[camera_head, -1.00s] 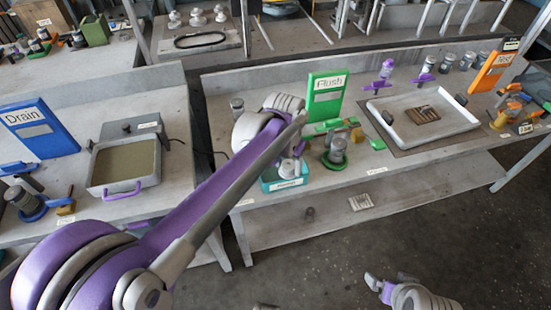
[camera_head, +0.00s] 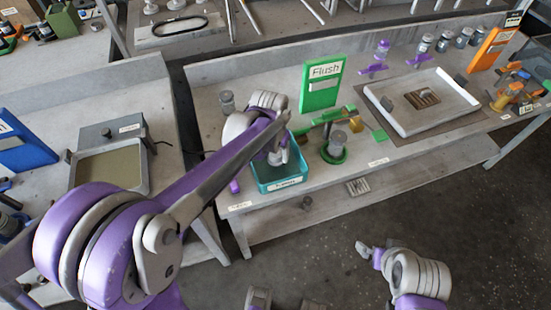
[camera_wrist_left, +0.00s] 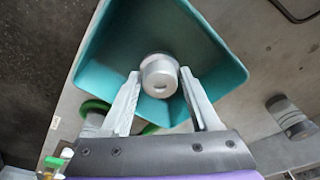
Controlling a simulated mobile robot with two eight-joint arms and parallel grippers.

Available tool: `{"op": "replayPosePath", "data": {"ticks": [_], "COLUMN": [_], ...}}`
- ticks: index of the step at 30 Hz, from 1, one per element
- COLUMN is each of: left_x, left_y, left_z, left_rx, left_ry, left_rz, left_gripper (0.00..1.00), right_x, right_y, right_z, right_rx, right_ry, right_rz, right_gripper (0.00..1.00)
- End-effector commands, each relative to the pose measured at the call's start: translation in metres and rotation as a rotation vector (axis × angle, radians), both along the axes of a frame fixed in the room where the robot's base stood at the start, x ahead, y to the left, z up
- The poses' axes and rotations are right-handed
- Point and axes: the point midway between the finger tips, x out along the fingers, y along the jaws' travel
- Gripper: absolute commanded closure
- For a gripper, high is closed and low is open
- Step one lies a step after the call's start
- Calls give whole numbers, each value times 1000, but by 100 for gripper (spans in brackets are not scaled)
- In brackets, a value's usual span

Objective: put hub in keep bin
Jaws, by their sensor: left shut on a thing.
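The hub (camera_wrist_left: 158,75) is a silver, round, capped part in the left wrist view. My left gripper (camera_wrist_left: 160,84) is shut on it, one pale finger on each side. In that view the hub is over the open teal bin (camera_wrist_left: 100,85), with the bin walls around it; I cannot tell whether it touches the floor. In the head view the teal bin (camera_head: 285,184) stands at the left front corner of the Flush bench, its label too small to read. My left gripper (camera_head: 277,155) is above it, largely hiding the hub. My right gripper (camera_head: 366,251) is over the floor, its jaws unclear.
A green Flush sign (camera_head: 321,92) stands behind the bin. A green-based fixture (camera_head: 335,148) is just right of it. A white tray (camera_head: 455,112) lies further right. A bench with a shallow pan (camera_head: 108,168) is left. The floor in front is open.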

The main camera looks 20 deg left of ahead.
Motion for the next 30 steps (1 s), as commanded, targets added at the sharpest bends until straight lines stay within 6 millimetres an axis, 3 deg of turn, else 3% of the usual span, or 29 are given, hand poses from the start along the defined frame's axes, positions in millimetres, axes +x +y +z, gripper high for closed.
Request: {"op": "replayPosePath", "data": {"ticks": [6, 18, 19, 24, 30], "left_x": [0, 0, 0, 0, 0], "left_y": [0, 0, 0, 0, 0], "left_z": [-30, -36, -37, -35, -35], "left_rx": [0, 0, 0, 0, 0], "left_ry": [0, 0, 0, 0, 0], "left_rz": [0, 0, 0, 0, 0], "left_gripper": [100, 100, 36, 8, 8], "right_x": [-1, -1, -1, -1, -1], "right_y": [0, 0, 0, 0, 0], "right_z": [-3, -6, -6, -5, -5], "right_rx": [0, 0, 0, 0, 0], "right_ry": [1, 2, 2, 2, 2], "right_rz": [0, 0, 0, 0, 0], "right_gripper": [0, 0, 0, 0, 0]}}
